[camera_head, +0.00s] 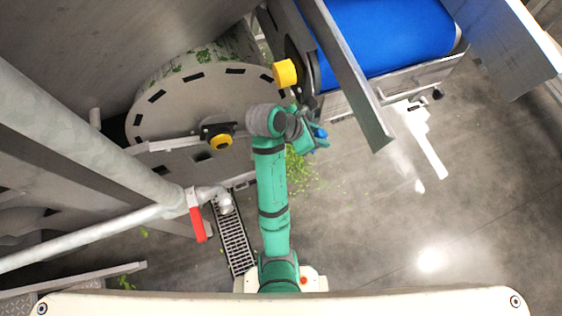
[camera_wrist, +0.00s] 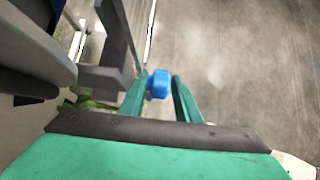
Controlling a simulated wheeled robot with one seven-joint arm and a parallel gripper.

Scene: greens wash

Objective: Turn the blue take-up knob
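The blue take-up knob (camera_wrist: 159,83) is a small blue knob in the wrist view, just ahead of and between my gripper's two green fingers. My gripper (camera_wrist: 160,88) is open, with a gap between its fingertips. The knob lies close to the left finger; I cannot tell whether they touch. In the head view the blue knob (camera_head: 320,132) shows as a small patch at the end of my green arm, beside my gripper (camera_head: 314,142), below the conveyor's side frame. Part of the knob's mount is hidden by my arm.
A blue conveyor belt (camera_head: 385,40) runs at the top right. A red-handled valve (camera_head: 197,216) is at lower left. A floor drain (camera_head: 233,240) and open floor lie below.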

